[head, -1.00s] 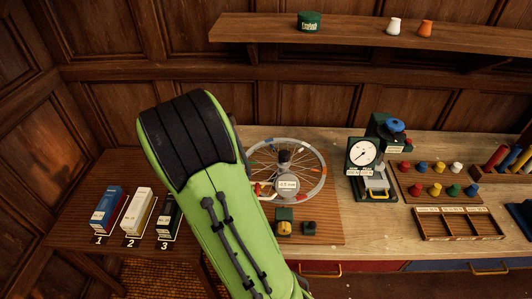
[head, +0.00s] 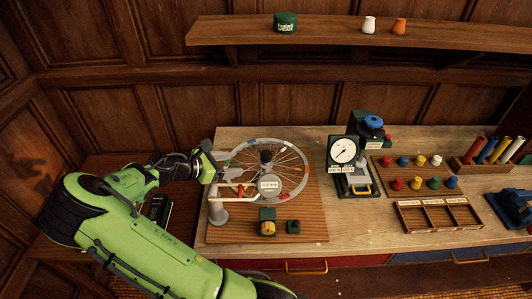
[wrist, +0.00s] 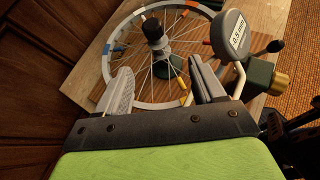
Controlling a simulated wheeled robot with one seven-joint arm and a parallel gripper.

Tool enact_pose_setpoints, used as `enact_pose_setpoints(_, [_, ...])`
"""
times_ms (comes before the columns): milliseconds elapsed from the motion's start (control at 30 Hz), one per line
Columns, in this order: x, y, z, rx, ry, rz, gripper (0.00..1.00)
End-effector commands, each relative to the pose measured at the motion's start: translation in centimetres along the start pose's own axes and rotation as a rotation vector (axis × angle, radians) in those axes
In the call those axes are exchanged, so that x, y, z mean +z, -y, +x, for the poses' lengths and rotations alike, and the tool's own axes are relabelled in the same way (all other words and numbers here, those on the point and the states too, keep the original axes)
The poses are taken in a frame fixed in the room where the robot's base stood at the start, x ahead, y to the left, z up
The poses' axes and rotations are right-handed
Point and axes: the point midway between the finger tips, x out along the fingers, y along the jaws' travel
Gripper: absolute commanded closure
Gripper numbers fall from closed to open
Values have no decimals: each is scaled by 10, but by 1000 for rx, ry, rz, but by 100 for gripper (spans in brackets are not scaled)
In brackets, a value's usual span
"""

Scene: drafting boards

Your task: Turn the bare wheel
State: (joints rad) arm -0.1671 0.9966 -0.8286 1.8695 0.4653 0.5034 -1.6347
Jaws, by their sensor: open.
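My gripper (head: 217,178) is at the wheel's left edge in the head view, open and empty. In the wrist view the near part of the rim (wrist: 106,62) runs between my two grey fingers (wrist: 160,66). I cannot tell whether a finger touches it. A round grey gauge (wrist: 230,36) with a millimetre label stands at the wheel's near side, close to the right finger.
A dial stand (head: 343,152), a peg board (head: 412,162) and a divided tray (head: 438,231) are to the right. A shelf (head: 330,37) hangs above.

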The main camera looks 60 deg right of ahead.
Motion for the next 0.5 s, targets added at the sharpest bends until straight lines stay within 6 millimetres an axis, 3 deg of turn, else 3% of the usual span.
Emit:
enact_pose_setpoints(267, [10,-10,18,16,109,-105,31])
enact_pose_setpoints(500, [16,-10,74,11,106,-103,31])
